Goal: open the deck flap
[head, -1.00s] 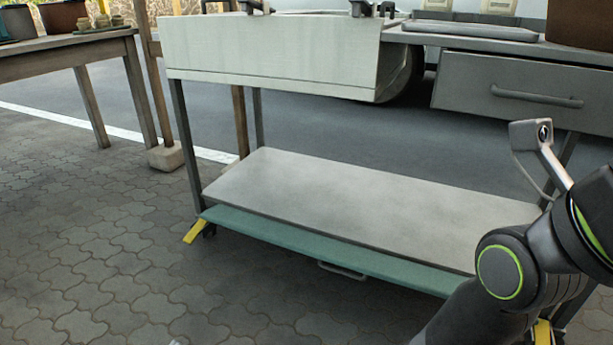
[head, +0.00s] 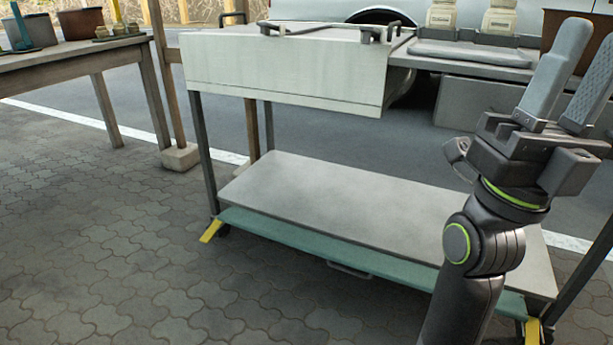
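A teal panel (head: 330,250) runs along the front edge of the cart's grey lower deck (head: 350,203), and a small grey handle (head: 349,270) shows below it. I take this panel to be the deck flap; it lies low along the deck edge. My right gripper (head: 590,42) is raised at the right, fingers pointing up, with a gap between them and nothing held. It is well above and right of the teal panel, touching neither it nor the handle. My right arm covers part of the deck's right end. My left gripper is out of view.
A pale metal box (head: 285,75) with black handles tops the cart's left side. A grey drawer (head: 470,108) is partly behind my gripper. Yellow pieces (head: 212,229) mark the cart's feet. A wooden table (head: 80,58) stands at left. The paving in front is clear.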

